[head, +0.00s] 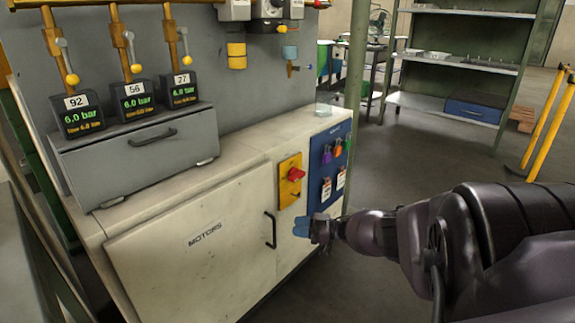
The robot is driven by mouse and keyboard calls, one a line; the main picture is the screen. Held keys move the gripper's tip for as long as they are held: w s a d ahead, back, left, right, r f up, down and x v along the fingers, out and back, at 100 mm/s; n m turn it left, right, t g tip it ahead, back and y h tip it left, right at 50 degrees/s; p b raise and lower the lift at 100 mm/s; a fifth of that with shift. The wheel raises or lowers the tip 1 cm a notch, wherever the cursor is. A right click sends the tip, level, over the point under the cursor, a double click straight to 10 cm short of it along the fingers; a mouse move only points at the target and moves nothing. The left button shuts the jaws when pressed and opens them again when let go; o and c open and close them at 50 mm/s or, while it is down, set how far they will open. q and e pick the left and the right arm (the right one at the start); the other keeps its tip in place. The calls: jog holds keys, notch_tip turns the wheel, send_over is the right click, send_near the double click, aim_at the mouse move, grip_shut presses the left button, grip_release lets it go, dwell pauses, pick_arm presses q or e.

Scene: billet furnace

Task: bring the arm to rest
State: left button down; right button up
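My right arm comes in from the right edge, dark and glossy, and reaches left across the picture. Its gripper (306,229) is in front of the right end of the cream MOTORS cabinet (190,241), below the red rotary switch (295,174) on its yellow plate. A small light-blue part shows at the gripper's tip; I cannot tell whether it is a fingertip or something held. The fingers are small and seen end-on, so their opening is unclear. My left gripper is not in view.
A blue board (328,168) with coloured padlocks and tags is on the cabinet end, close to the gripper. A grey box (138,158) and three pressure displays reading 6.0 bar stand at left. A green post, shelving (455,69) and yellow rails (549,124) stand behind. Floor between is clear.

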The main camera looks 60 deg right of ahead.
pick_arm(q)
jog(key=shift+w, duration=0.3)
pick_arm(e)
jog(key=shift+v, duration=0.8)
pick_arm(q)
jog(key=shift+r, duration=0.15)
